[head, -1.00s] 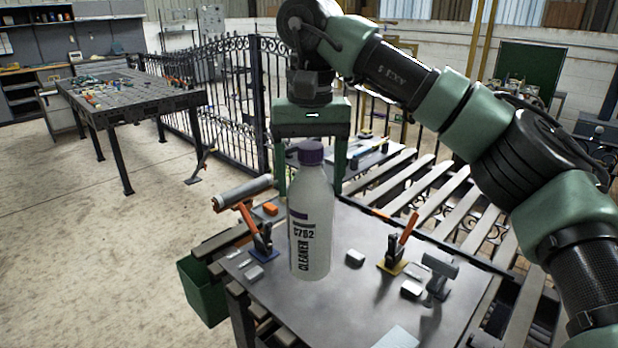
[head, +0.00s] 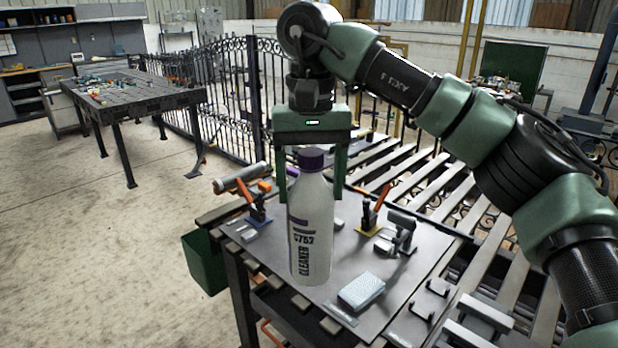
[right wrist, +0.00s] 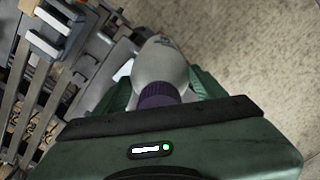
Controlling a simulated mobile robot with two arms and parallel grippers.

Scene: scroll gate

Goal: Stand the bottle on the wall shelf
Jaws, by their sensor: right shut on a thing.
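The bottle (head: 311,225) is white with a purple cap and the word CLEANER on its side. It is upright in the head view, in front of the work table. My right gripper (head: 312,180) points down and is shut on the bottle, a finger on each side of its upper body. In the right wrist view the bottle (right wrist: 163,65) shows between the green fingers, its cap towards the palm. The bottle's base appears clear of the table, though its height is hard to tell. My left gripper is not in view.
The work table (head: 425,248) carries toggle clamps (head: 371,215), a grey-white block (head: 361,290) and small metal parts. A green bin (head: 205,262) hangs at its left side. A wrought-iron gate (head: 225,100) and a second table (head: 140,98) stand behind. Open floor lies left.

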